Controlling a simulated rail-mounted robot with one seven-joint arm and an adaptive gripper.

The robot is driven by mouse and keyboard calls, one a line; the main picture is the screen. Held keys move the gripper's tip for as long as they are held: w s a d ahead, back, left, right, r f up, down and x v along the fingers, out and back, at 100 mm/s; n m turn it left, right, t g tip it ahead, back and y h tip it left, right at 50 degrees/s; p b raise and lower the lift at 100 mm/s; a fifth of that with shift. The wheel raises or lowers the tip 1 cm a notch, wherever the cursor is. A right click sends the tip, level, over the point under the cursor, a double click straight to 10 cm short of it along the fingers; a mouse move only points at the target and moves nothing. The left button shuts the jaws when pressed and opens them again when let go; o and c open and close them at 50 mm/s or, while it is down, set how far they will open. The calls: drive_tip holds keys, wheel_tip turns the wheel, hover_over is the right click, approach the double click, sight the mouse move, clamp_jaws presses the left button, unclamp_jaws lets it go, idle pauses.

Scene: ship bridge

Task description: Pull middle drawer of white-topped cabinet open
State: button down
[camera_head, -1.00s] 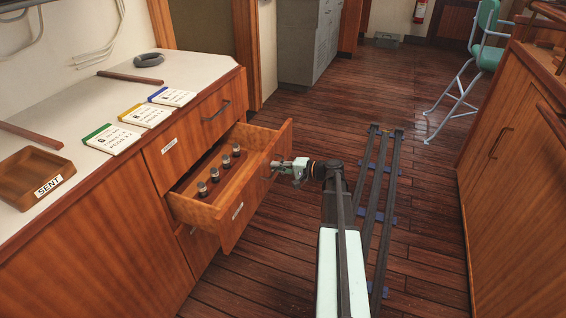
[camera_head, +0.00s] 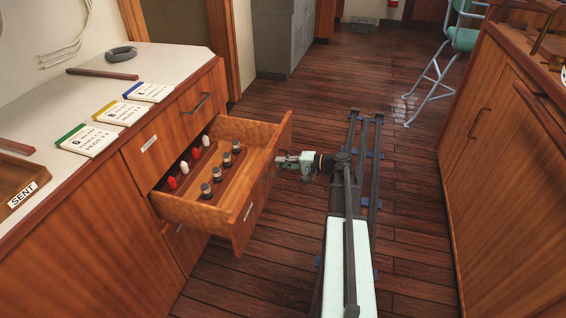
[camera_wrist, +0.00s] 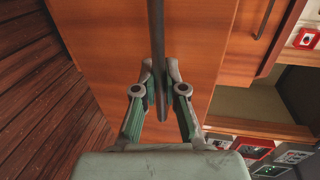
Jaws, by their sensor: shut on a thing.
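The white-topped cabinet (camera_head: 160,75) stands at the left in the head view. Its middle drawer (camera_head: 255,185) is pulled well out, with its inside showing. Several dark, metal-capped pegs and several red and white pegs stand in rows inside it. My gripper (camera_head: 278,161) is at the drawer's front face. In the wrist view my gripper (camera_wrist: 161,85) has its two fingers closed around the dark bar handle (camera_wrist: 156,30) of the drawer front (camera_wrist: 205,50). The handle is mostly hidden by my gripper in the head view.
A wooden cabinet (camera_head: 500,170) stands at the right. Floor rails (camera_head: 365,150) run between, with a teal chair (camera_head: 462,40) beyond.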

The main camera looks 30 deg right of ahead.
drive_tip(key=c, duration=1.2)
unclamp_jaws()
drive_tip(key=v, duration=1.2)
drive_tip(key=shift+d, duration=0.1)
